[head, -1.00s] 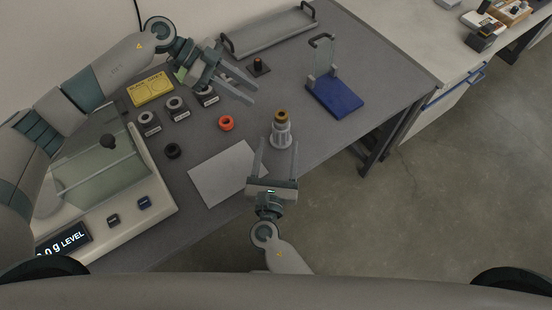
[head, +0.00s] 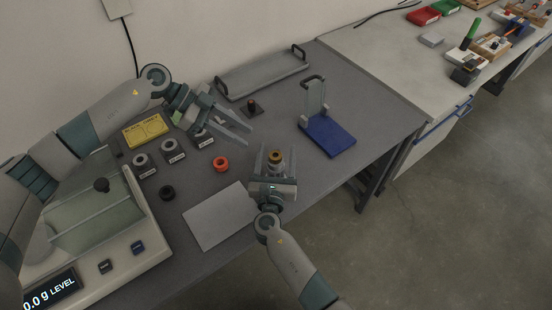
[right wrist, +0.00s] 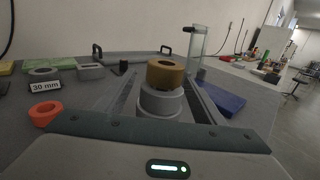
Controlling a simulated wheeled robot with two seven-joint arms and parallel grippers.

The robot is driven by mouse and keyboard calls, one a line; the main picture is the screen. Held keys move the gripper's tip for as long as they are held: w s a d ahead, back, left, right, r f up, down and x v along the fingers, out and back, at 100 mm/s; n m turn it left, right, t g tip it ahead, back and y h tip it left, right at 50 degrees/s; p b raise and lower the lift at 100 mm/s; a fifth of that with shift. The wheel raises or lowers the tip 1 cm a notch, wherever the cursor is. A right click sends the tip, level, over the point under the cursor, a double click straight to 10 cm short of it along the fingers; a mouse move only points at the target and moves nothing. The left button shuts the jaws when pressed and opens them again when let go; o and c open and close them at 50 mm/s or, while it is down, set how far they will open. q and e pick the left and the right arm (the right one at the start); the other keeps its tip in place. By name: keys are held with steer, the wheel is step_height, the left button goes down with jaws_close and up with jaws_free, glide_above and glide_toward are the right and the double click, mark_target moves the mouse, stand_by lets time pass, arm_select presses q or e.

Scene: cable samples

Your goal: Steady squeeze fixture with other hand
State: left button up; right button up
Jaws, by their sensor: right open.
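A grey stepped cylinder (right wrist: 160,104) with a brass-coloured ring (head: 275,155) on top stands upright near the table's front edge; I take it to be the squeeze fixture. My right gripper (head: 275,152) is open, with one finger on each side of the cylinder. In the right wrist view the brass ring (right wrist: 166,73) shows between the fingers, with gaps beside the cylinder; the gripper body hides its base. My left gripper (head: 249,135) is open and empty above the table, left of and behind the cylinder.
A blue-based stand (head: 328,137) is at the right. An orange ring (head: 221,163), a black ring (head: 167,192) and labelled grey rings (head: 141,160) lie left. A white sheet (head: 215,222), a scale (head: 158,240) and a long tray (head: 262,75) are around.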

steer(key=c, duration=1.4)
steer(key=shift+o, duration=0.2)
steer(key=o, duration=0.3)
steer(key=shift+c, duration=0.9)
